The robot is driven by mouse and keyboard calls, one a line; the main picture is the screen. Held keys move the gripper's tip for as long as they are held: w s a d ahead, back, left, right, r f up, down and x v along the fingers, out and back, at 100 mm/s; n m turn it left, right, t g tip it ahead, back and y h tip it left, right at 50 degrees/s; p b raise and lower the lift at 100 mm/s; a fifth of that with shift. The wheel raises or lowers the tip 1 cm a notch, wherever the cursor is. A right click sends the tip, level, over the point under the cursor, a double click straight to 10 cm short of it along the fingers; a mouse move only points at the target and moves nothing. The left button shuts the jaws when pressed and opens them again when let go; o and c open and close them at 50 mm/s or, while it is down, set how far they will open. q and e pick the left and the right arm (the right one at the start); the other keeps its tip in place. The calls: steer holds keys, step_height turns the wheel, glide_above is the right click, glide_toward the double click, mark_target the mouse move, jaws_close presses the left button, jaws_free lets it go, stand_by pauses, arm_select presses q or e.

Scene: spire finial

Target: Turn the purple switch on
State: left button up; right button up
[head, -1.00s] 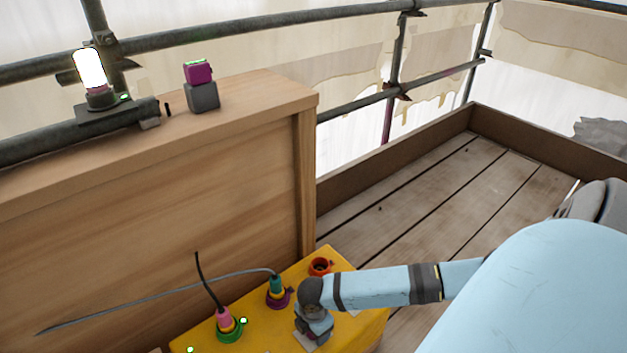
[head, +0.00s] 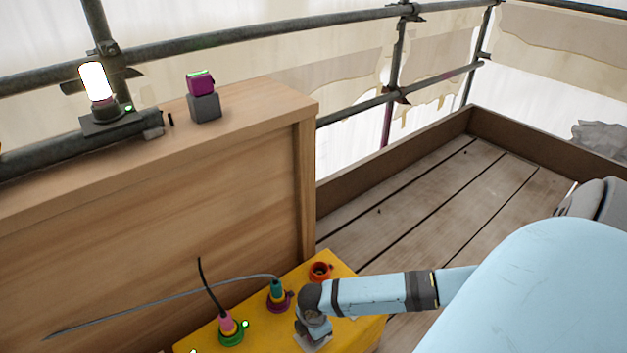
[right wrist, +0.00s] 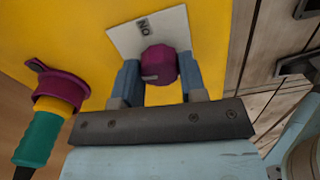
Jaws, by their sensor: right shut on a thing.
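The purple switch (right wrist: 160,66) is a knob on the yellow box (right wrist: 95,18), in front of a white plate marked "ON", which appears upside down in the right wrist view. My right gripper (right wrist: 160,80) is shut on the knob, one finger on each side. In the head view my right gripper (head: 312,332) is over the right part of the yellow box (head: 362,325) and hides the switch. My left gripper is in neither view.
Beside the switch, a teal plug (head: 277,289) sits in a purple socket and a pink plug (head: 227,322) in a green one. An orange socket (head: 320,270) is empty. A lit lamp (head: 97,84) and purple-topped grey block (head: 204,107) stand behind. Planks (head: 440,190) are clear.

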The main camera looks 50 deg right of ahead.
arm_select(q)
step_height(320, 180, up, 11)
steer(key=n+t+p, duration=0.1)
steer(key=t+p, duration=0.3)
steer(key=p, duration=0.3)
arm_select(e)
steer(key=m, duration=0.4)
steer(key=shift+a+r, duration=0.1)
steer(key=shift+r, duration=0.2)
steer(key=m+p, duration=0.2)
steer(key=p, duration=0.1)
steer(key=m+p, duration=0.4)
steer(key=shift+m+p, duration=0.4)
steer(key=shift+p, duration=0.15)
steer(key=shift+f+m+p, duration=0.1)
steer(key=shift+m+p, duration=0.6)
steer(key=shift+m, duration=0.2)
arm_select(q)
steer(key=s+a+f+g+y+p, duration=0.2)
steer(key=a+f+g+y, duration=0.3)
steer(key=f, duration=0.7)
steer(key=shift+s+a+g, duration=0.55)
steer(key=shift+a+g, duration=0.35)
arm_select(e)
steer(key=shift+f+m, duration=0.15)
steer(key=shift+m, duration=1.75)
arm_select(q)
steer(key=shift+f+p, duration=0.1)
steer(key=shift+p, duration=0.2)
